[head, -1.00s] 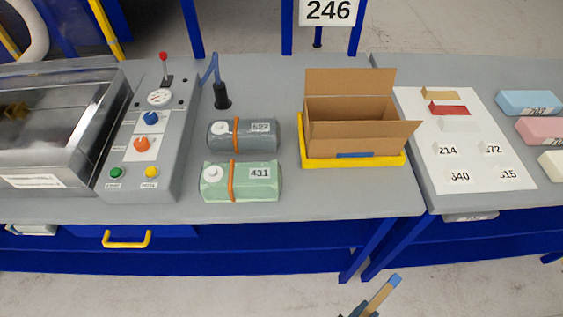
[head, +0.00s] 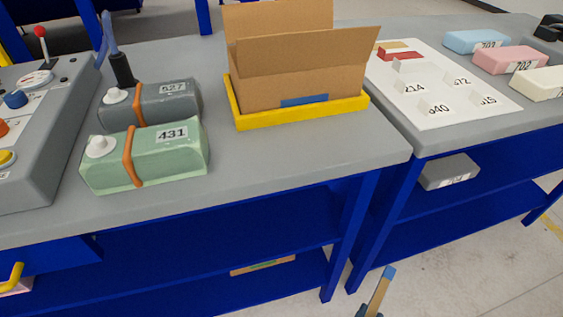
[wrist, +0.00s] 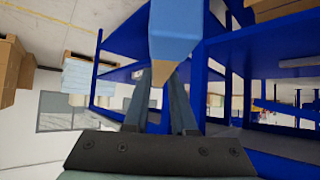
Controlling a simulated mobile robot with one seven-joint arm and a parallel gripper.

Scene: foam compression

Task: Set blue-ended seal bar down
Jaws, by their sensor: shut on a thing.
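The blue-ended seal bar (head: 378,294) is a thin tan bar with a blue end, tilted up at the bottom of the head view. My gripper (head: 370,313) is shut on it, mostly cut off by the lower edge. In the wrist view the bar's blue end (wrist: 175,32) points away from my gripper (wrist: 160,88), between the two dark fingers. The bar is in the air in front of the blue bench frame, apart from the grey bench top (head: 300,150). The bar's lower part is hidden by the fingers or out of view.
On the bench stand a green bundle (head: 145,160), a grey bundle (head: 172,103) and an open carton (head: 290,75) in a yellow tray (head: 240,121). A white sheet (head: 440,110) lies on the right bench. Grey top is clear before the carton. Lower shelves hold a grey block (head: 449,172).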

